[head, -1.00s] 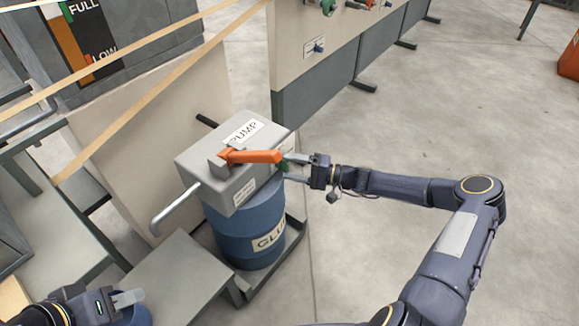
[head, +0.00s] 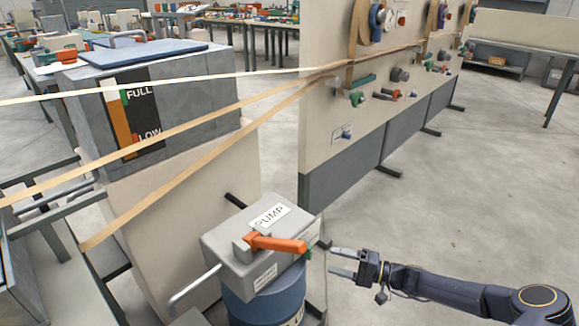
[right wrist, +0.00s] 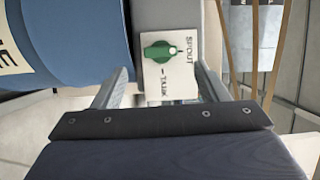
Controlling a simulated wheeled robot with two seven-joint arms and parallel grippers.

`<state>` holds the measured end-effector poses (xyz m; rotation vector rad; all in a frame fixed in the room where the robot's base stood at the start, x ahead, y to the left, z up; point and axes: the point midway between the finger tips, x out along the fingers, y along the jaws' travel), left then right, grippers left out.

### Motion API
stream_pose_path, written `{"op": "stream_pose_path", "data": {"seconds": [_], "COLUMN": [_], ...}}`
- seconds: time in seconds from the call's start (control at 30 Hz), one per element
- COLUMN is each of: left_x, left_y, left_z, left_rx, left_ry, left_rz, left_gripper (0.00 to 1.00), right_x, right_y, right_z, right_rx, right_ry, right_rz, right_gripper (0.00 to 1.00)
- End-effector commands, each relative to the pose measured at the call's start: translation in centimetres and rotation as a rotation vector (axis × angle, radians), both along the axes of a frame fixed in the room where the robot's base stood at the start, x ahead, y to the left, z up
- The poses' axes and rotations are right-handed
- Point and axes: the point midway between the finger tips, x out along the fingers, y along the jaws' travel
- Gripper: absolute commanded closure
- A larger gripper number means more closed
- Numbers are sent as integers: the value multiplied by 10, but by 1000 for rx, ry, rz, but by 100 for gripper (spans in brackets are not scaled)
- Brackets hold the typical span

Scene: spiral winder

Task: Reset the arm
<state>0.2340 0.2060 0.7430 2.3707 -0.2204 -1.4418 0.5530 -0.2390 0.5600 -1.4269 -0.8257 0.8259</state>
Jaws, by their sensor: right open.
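My right gripper (head: 338,261) is open and empty, just right of the grey pump box (head: 228,243). Its fingertips point at a green knob (head: 309,253) on the box's right side, with a small gap between. In the right wrist view the green knob (right wrist: 162,50) sits on a white plate marked SPOUT and TANK, lengthwise across the picture. The two fingers of the gripper (right wrist: 160,84) are spread to either side of it. An orange lever (head: 277,243) lies on the pump box, pointing right. My left gripper is out of view.
The pump box stands on a blue drum (head: 265,305). A beige panel (head: 335,110) with knobs and valves rises behind. Tan strips (head: 190,130) run across from the left to that panel. The floor (head: 445,200) to the right is clear.

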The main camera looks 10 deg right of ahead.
Motion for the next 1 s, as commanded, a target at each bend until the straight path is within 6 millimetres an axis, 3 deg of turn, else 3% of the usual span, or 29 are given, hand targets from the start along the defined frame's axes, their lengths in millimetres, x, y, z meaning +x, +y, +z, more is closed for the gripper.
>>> {"op": "stream_pose_path", "data": {"seconds": [0.17,0.3,0.43,0.63,0.8,1.0], "left_x": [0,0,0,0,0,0], "left_y": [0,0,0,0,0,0], "left_z": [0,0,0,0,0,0], "left_rx": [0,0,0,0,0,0], "left_ry": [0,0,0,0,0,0], "left_rz": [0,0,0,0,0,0], "left_gripper": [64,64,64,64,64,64], "right_x": [-14,-47,-87,-150,-206,-261], "right_y": [20,47,59,58,49,39], "right_z": [22,55,84,129,163,183], "right_rx": [-107,-316,-536,-842,-1041,-1152], "right_ry": [12,49,91,136,145,125], "right_rz": [105,263,361,387,305,169], "right_gripper": [33,33,33,33,33,33]}}
